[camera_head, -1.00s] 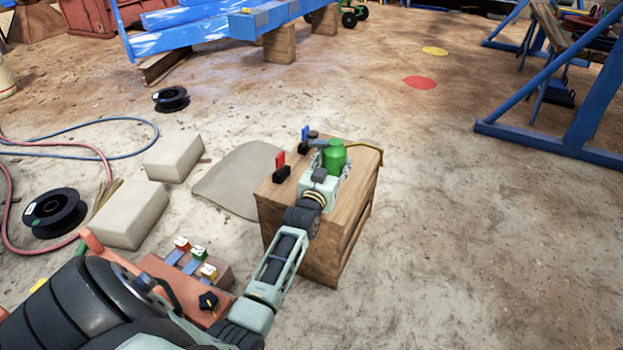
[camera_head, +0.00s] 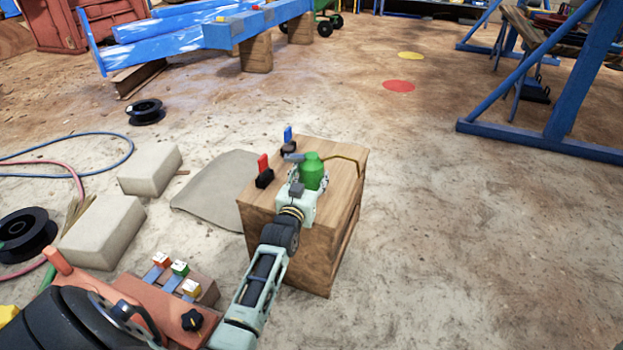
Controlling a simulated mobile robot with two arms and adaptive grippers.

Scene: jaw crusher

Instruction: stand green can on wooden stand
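The green can (camera_head: 313,172) is upright at the wooden stand (camera_head: 337,148), a box-like block with a flat top. My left gripper (camera_head: 309,183) reaches in from the lower left, with its fingers on both sides of the can, shut on it. The gripper body hides the can's base, so I cannot tell whether it touches the stand's top. My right gripper is not in view.
A red switch (camera_head: 264,171) and a blue switch (camera_head: 288,140) stand on the stand's left part. A bent brass-coloured rod (camera_head: 346,160) lies at its back right. Pale blocks (camera_head: 102,230) and an orange control box (camera_head: 166,303) are at left. Floor to the right is clear.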

